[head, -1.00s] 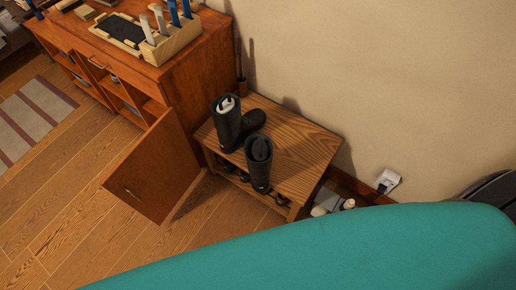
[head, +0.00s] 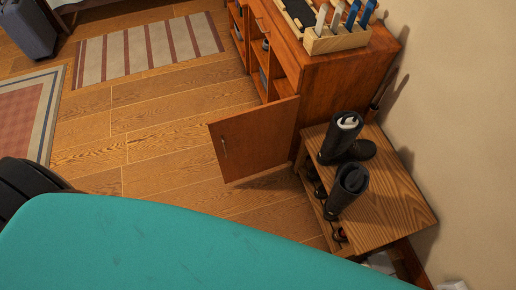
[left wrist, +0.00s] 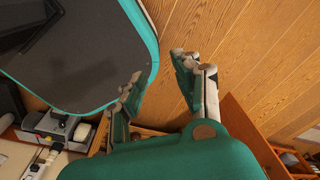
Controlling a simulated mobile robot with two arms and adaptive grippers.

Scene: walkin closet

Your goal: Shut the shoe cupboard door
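The shoe cupboard (head: 335,90) is a reddish-brown wooden cabinet with open compartments in its front. Its door (head: 255,138) stands wide open, swung out over the floor, with a small handle (head: 224,148) near the free edge. In the left wrist view, a reddish-brown panel (left wrist: 250,135), seemingly this door, shows at the lower right, partly hidden by my gripper. My left gripper (left wrist: 158,64) is open with nothing between its fingers, with wood floor behind them. Neither gripper shows in the head view.
A wooden bench (head: 405,208) beside the cupboard holds black boots (head: 346,190), with shoes underneath. A wooden box with brushes (head: 338,38) stands on the cupboard. Floor left of the door is clear, with a striped rug (head: 150,48) and suitcase (head: 27,28) beyond.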

